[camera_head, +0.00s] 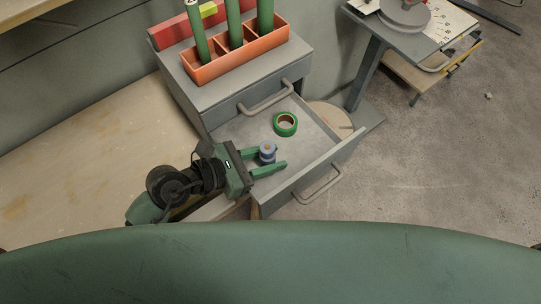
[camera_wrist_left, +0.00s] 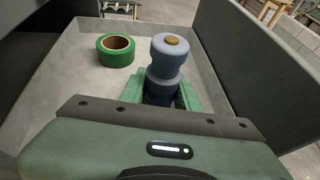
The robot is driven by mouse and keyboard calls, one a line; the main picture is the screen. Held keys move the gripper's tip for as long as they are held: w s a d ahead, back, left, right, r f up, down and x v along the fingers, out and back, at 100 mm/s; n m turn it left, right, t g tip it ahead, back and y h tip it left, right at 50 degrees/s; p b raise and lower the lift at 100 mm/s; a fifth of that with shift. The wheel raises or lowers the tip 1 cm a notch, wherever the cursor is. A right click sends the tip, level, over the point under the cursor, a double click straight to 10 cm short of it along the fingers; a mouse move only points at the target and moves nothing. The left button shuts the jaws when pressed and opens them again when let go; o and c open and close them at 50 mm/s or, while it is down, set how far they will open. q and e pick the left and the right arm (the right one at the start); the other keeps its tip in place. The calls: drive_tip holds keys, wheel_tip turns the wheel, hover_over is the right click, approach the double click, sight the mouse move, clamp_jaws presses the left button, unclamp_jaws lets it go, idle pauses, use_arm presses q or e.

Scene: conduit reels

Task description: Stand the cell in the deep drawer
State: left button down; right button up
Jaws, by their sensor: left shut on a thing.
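The cell (camera_head: 267,150) is a small blue-grey cylinder with a brownish top. In the left wrist view the cell (camera_wrist_left: 168,62) stands upright between the green fingers. My left gripper (camera_head: 268,160) is shut on it, over the open drawer (camera_head: 309,141) of the grey cabinet. I cannot tell whether the cell's base touches the drawer floor, as its lower part is hidden by the gripper. My right gripper is not in view.
A green tape roll (camera_head: 285,124) lies in the drawer behind the cell; it also shows in the left wrist view (camera_wrist_left: 116,50). An orange rack (camera_head: 237,50) with green cylinders stands on the cabinet top. The drawer floor right of the cell is clear.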

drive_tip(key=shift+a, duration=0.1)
use_arm(q)
drive_tip(key=shift+f, duration=0.2)
drive_tip(key=c, duration=1)
unclamp_jaws()
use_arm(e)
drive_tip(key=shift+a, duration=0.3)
use_arm(q)
drive_tip(key=shift+r, duration=0.3)
drive_tip(key=shift+s+a, duration=0.15)
drive_tip(key=shift+a, duration=0.2)
drive_tip(key=b+v, duration=0.2)
drive_tip(key=v, duration=0.9)
drive_tip(key=shift+s, duration=0.2)
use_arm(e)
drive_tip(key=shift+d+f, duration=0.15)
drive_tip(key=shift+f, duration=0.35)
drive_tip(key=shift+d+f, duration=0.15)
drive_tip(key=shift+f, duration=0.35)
